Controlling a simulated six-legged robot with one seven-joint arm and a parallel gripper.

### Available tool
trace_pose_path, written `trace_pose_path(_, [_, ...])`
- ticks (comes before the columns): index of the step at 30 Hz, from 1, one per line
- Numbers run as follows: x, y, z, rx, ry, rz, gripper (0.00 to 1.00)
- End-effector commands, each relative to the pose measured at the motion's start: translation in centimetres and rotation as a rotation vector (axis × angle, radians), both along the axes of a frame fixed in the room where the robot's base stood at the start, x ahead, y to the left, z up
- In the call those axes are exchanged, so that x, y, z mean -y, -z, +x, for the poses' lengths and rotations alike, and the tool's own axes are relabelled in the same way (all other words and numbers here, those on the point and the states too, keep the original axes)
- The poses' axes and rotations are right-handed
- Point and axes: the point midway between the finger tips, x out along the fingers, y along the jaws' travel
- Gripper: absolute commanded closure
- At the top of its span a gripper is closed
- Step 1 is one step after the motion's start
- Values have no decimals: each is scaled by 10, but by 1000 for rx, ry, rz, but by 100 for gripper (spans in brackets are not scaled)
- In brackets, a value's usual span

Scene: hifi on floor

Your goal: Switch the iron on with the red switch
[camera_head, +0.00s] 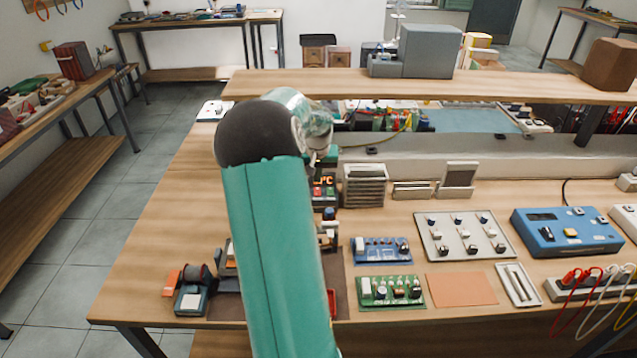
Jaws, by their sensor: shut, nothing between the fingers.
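The soldering station (323,181) is a dark box with a lit orange "°C" display. It stands on the bench just right of my green arm, which hides its left part. Small red marks show on its front, but I cannot tell which is the red switch. The soldering iron cannot be made out clearly; a holder-like item with a blue top (329,214) stands in front of the station. My gripper (315,156) shows only as a small grey part below my wrist, just above and behind the display. It is shut and appears empty. Whether it touches the station is hidden.
Right of the station are a grey slatted box (364,186), a blue board (381,250), a green board (390,291), a knob panel (465,236) and a blue meter (567,232). A small device with a roll (192,298) stands front left. A raised shelf (500,87) spans behind.

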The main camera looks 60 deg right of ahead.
Motion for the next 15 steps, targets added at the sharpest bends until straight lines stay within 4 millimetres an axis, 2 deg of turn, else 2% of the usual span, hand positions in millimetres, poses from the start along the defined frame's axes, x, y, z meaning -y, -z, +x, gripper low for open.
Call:
trace_pose_path(1, [-4, -13, -1, 4, -1, -4, 100])
trace_pose_path(9, [-30, -64, -13, 3, -2, -3, 100])
trace_pose_path(15, [-40, -86, -19, 1, -1, -1, 100])
